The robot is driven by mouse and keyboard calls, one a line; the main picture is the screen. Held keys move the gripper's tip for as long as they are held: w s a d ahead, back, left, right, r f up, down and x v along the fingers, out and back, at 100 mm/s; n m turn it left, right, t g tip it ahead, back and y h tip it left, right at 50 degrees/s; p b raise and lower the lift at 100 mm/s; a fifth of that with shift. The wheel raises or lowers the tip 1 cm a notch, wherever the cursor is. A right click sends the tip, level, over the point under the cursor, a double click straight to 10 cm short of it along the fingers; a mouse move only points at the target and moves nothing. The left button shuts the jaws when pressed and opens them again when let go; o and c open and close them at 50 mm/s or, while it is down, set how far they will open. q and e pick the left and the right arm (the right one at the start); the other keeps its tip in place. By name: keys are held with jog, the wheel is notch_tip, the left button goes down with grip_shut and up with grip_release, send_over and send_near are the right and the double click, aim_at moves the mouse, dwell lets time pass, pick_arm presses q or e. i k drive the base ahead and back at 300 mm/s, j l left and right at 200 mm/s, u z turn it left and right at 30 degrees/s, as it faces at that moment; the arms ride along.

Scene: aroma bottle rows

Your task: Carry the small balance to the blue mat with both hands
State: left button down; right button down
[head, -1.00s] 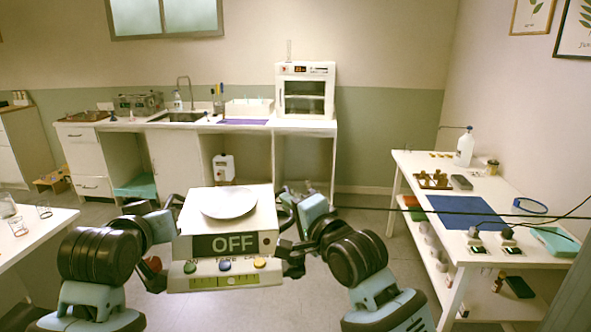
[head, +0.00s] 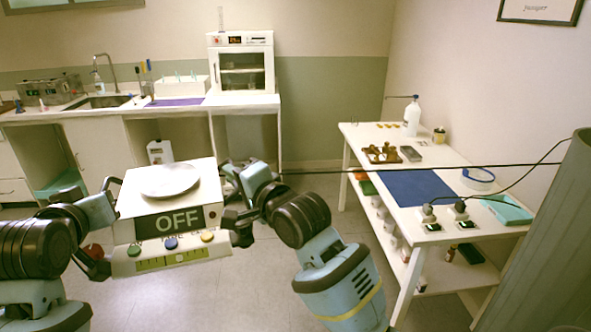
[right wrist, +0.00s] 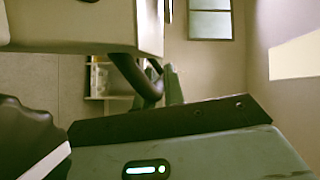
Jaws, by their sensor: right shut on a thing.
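The small balance (head: 160,203) is a white box with a round pan, a display reading OFF and coloured buttons. It is held up in front of me, clear of any table, slightly tilted in the picture. My right gripper (head: 240,228) is shut on its right side. My left gripper (head: 95,262) is at its left side; its fingers are mostly hidden, so its grip is unclear. In the right wrist view the white balance body (right wrist: 100,25) fills the upper left. The blue mat (head: 420,187) lies flat on the white table at right, and its top is empty.
The white table (head: 400,221) also bears a wooden block set (head: 382,154), a bottle (head: 411,118), a blue ring (head: 478,178), plugs and a teal tray (head: 507,210). Open floor (head: 315,195) lies before the table.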

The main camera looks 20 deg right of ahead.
aim_at(416, 187)
jog(key=i+l, duration=0.2)
jog(key=i, duration=0.35)
jog(key=i+l, duration=0.15)
jog(key=i, duration=3)
jog(key=z, duration=1)
